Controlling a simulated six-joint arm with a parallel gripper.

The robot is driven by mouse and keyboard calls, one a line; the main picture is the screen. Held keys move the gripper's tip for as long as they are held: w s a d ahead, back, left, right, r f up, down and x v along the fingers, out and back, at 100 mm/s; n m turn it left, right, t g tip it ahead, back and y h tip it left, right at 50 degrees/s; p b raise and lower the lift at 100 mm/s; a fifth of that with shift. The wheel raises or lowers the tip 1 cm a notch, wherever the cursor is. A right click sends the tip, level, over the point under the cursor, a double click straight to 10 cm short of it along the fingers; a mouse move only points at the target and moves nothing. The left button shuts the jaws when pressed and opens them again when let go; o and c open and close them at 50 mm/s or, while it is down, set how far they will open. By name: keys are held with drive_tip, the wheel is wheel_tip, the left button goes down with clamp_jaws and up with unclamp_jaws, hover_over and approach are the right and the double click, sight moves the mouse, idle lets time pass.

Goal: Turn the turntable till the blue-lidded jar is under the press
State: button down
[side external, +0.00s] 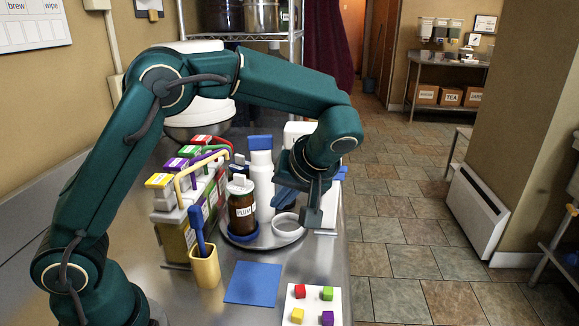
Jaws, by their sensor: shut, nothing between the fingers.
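The turntable (268,242) is a grey round disc on the steel bench. A brown jar labelled PLUM (242,212) with a pale lid stands upright at its left front, in a blue ring. A pale, empty-looking ring (288,222) sits at its right front. A blue round piece (285,198) shows behind that, partly hidden by my arm. A tall white bottle shape with a blue top (260,180) stands at the back; I cannot tell whether it is on the disc. I cannot clearly make out the press. My gripper (311,217) is shut and empty, pointing down at the turntable's right edge.
A rack of coloured-top cartons (178,215) with a cream handle stands left of the turntable. A blue mat (253,283) and a white tray (314,307) with coloured cubes lie in front. A white box (328,212) stands behind my gripper.

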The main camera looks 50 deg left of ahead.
sight(238, 224)
drive_tip(key=shift+m, duration=0.4)
drive_tip(key=x, duration=0.3)
drive_tip(key=d+f+x, duration=0.1)
drive_tip(key=x, duration=0.7)
drive_tip(key=shift+s+d+f, duration=0.25)
drive_tip(key=shift+s+f, duration=0.05)
drive_tip(key=shift+s+a+m, duration=0.3)
drive_tip(key=shift+s+m, duration=0.1)
drive_tip(key=shift+m, duration=0.3)
drive_tip(key=shift+s+a+m+t, duration=0.55)
drive_tip(key=shift+s+m+t, duration=0.05)
drive_tip(key=shift+m+t, duration=0.2)
drive_tip(key=shift+s+a, duration=0.5)
drive_tip(key=shift+a, duration=0.25)
drive_tip(key=shift+s+a, duration=0.45)
drive_tip(key=shift+a, duration=0.25)
drive_tip(key=shift+s+a, duration=0.15)
drive_tip(key=shift+a, duration=0.6)
drive_tip(key=shift+s+a, duration=0.15)
drive_tip(key=shift+a, duration=0.85)
drive_tip(key=s+d+r, duration=0.3)
drive_tip(key=s+r, duration=0.2)
drive_tip(key=r, duration=0.2)
drive_tip(key=shift+s+r, duration=0.25)
drive_tip(key=shift+r, duration=0.15)
